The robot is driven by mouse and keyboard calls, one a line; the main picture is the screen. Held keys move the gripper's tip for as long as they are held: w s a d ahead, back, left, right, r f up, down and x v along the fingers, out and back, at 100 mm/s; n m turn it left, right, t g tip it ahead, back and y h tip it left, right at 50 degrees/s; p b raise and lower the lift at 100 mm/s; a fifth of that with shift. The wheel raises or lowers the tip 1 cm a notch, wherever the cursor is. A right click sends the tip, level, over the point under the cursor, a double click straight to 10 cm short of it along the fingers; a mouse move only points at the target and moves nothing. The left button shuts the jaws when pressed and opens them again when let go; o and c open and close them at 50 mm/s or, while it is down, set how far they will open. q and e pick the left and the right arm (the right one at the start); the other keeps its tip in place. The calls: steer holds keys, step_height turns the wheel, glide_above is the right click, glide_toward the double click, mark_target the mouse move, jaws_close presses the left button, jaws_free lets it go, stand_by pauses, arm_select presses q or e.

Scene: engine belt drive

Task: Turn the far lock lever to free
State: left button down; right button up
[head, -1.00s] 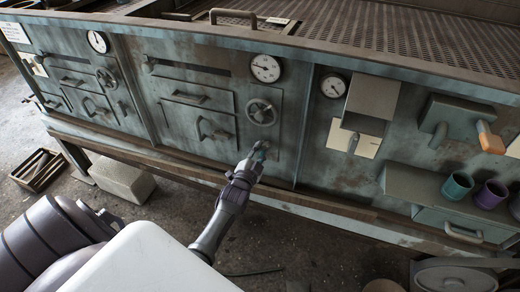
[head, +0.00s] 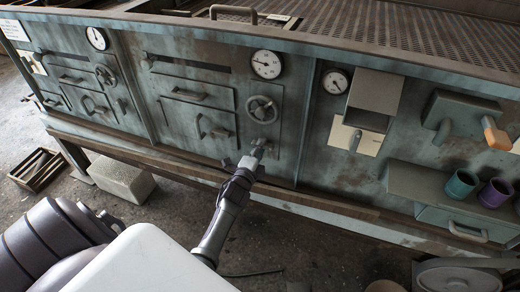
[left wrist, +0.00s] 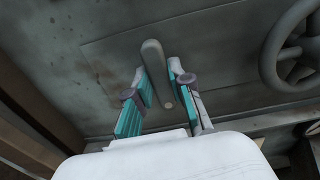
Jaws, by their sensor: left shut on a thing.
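A grey lock lever (left wrist: 153,62) with a rounded bar shape stands on the worn blue-grey panel, below and beside a handwheel. My left gripper (left wrist: 160,90) is shut on it, with a teal-padded finger on each side of the bar. In the head view, my left gripper (head: 256,153) reaches up to the panel just below the handwheel (head: 262,109) and hides most of the lever. A similar small lever (head: 122,107) shows further left, by another handwheel. My right gripper is not in view.
The handwheel is close to the right of my left gripper in the wrist view (left wrist: 295,50). A wooden ledge (head: 195,168) runs below the panel. Drawer handles (head: 213,128) stick out to the left, and cups (head: 461,184) stand on a shelf at the right.

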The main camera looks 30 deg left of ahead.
arm_select(q)
steer(key=shift+w+r, duration=0.15)
steer(key=shift+r, duration=0.2)
steer(key=c, duration=1)
jaws_free()
steer(key=shift+c, duration=0.2)
steer(key=shift+f, duration=0.25)
steer(key=v, duration=1.2)
steer(key=shift+f, duration=0.15)
